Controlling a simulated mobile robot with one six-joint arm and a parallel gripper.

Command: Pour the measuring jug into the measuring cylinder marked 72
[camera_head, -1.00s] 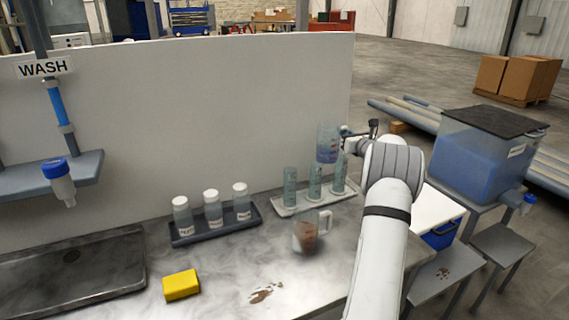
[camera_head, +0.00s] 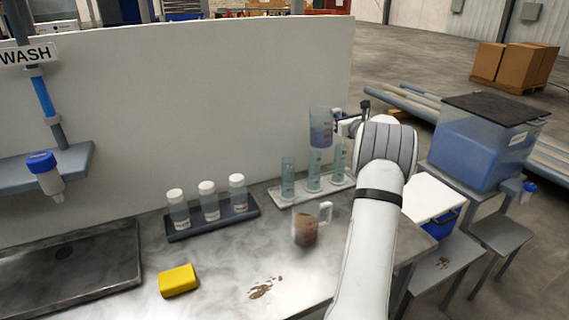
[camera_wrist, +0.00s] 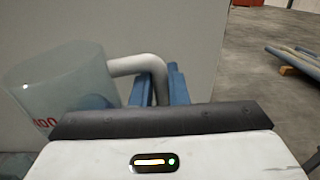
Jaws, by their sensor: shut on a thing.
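My gripper (camera_head: 343,119) is shut on the handle of the clear measuring jug (camera_head: 321,128). It holds the jug in the air above the measuring cylinders, with bluish liquid low in it. In the wrist view, the jug (camera_wrist: 62,85) is at the left, with red print partly cut off, and its pale handle runs between the blue fingers (camera_wrist: 158,88). Three clear cylinders, left (camera_head: 288,180), middle (camera_head: 313,172) and right (camera_head: 338,164), stand upright in a pale tray (camera_head: 283,203). Their numbers are too small to read, so I cannot tell which is marked 72.
A second jug (camera_head: 306,229) with brown contents stands on the bench in front of the tray. Several other things are left: white-capped bottles in a dark rack (camera_head: 215,225), a yellow sponge (camera_head: 178,281) and a sink (camera_head: 80,265). A brown stain (camera_head: 263,288) marks the bench.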

